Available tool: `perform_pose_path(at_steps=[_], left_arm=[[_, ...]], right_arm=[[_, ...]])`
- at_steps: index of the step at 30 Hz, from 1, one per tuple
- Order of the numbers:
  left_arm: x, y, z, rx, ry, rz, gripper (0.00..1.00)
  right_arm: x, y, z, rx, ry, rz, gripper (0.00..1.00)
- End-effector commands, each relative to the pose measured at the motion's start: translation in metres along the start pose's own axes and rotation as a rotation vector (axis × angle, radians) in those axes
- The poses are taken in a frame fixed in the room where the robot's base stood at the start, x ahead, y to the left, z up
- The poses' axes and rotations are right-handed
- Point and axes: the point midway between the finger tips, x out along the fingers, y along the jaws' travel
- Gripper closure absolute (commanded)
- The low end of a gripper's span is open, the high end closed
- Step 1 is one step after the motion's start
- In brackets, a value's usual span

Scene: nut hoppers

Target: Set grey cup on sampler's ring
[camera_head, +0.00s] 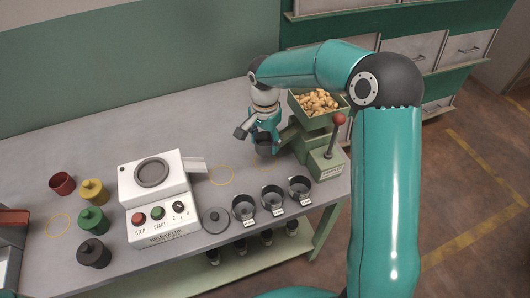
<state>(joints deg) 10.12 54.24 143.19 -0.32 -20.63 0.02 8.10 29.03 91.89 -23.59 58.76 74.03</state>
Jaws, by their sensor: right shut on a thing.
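The green machine (322,150) has a hopper of nuts (317,101) and a red-knobbed lever (339,119). My left gripper is out of view.
A white machine (158,196) with buttons and a round dark top stands left of centre. Red (62,183), yellow (94,192), green (93,221) and black (93,253) pots stand left.

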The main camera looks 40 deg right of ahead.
Motion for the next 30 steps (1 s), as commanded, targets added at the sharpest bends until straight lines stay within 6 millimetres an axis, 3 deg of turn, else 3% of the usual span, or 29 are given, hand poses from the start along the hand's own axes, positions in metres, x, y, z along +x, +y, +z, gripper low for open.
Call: perform_pose_path(at_steps=[15, 26, 27, 30], left_arm=[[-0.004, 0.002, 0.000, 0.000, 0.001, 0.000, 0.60], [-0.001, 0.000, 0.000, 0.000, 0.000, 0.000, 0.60], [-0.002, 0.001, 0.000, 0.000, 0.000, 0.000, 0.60], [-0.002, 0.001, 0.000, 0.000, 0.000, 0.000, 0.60]], right_arm=[[0.054, -0.001, 0.000, -0.001, -0.001, 0.001, 0.64], [0.059, -0.001, 0.000, -0.002, 0.000, -0.001, 0.64], [0.058, -0.001, 0.000, -0.002, 0.000, -0.001, 0.38], [0.058, -0.001, 0.000, -0.002, 0.000, -0.001, 0.21]])
